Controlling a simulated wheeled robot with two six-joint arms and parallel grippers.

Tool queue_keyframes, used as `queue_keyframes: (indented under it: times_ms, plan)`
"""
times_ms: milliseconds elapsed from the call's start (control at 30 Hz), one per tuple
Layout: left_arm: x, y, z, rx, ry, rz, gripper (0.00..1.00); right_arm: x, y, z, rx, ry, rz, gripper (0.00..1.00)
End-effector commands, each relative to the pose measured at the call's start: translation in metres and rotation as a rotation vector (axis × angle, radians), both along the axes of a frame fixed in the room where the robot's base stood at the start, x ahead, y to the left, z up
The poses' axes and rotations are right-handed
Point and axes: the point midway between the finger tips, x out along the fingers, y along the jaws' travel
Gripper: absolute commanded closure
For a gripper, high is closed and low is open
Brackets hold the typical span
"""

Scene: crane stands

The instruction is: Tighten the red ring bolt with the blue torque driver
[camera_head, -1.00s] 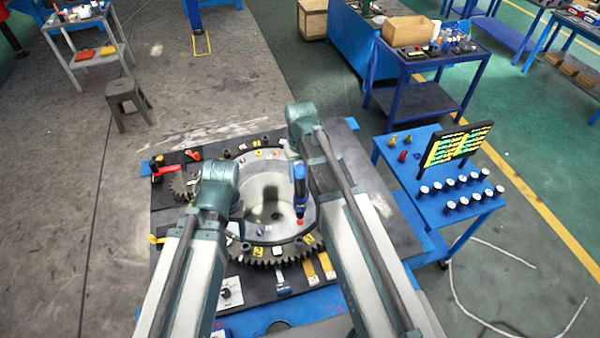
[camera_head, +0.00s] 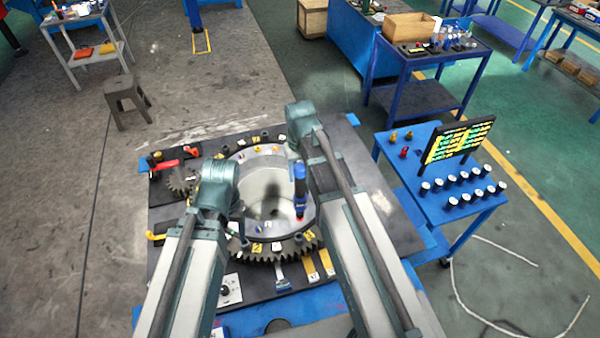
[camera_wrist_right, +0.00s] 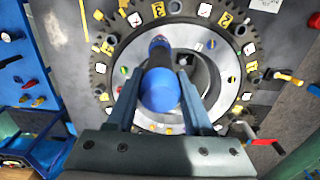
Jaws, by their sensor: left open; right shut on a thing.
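The blue torque driver (camera_head: 300,181) stands nearly upright over the near right part of the big toothed ring (camera_head: 262,254). In the right wrist view the driver's blue end (camera_wrist_right: 160,90) sits between the jaws of my right gripper (camera_wrist_right: 160,104), which is shut on it. A small red spot at the driver's lower tip, likely the red ring bolt (camera_head: 299,219), is mostly covered; I cannot tell whether the tip is seated on it. My left gripper (camera_head: 243,236) is open over the ring's near left part, partly hidden by its own arm.
Yellow and white tags and bolts line the ring. A small gear (camera_head: 181,182) and a red-handled tool (camera_head: 168,164) are at the plate's far left. A blue side table (camera_head: 462,224) at right holds several dark cylinders and a display board (camera_head: 458,144).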

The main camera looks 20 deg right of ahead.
Motion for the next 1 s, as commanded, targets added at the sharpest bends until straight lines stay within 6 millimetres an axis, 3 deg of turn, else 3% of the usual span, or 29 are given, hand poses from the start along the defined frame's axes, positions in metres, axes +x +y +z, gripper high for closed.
queue_keyframes:
  times_ms: [1000]
  plan:
    - [0.0,0.0,-0.0096,0.0,0.0,0.0,0.38,-0.0003,0.0001,-0.0096,0.0,0.0,0.0,1.0]
